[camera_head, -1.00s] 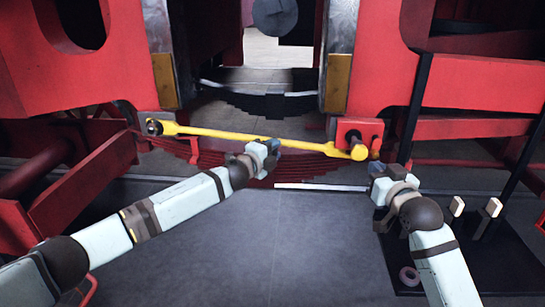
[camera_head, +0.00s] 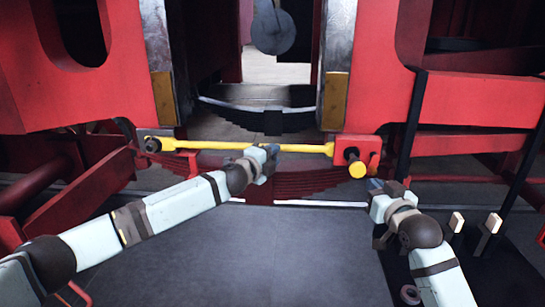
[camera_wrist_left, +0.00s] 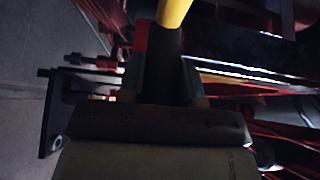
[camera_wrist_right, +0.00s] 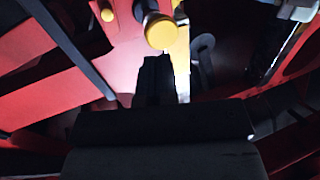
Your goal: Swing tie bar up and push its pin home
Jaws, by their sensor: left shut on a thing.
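The yellow tie bar (camera_head: 225,146) runs nearly level from its left pivot (camera_head: 152,144) to the red bracket (camera_head: 372,146) on the right. My left gripper (camera_head: 268,153) is shut on the bar right of its middle; the bar also shows in the left wrist view (camera_wrist_left: 175,12). The pin (camera_head: 357,169) has a round yellow head and sticks out of the bracket toward me; it also shows in the right wrist view (camera_wrist_right: 161,32). My right gripper (camera_head: 374,186) looks shut and empty, just below and in front of the pin head, apart from it.
Red frame plates (camera_head: 455,98) stand on both sides, with a dark leaf spring (camera_head: 265,118) behind the bar. A black upright rod (camera_head: 412,125) is close right of the bracket. A dark mat (camera_head: 430,262) with upright handles lies at right. The grey floor in front is clear.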

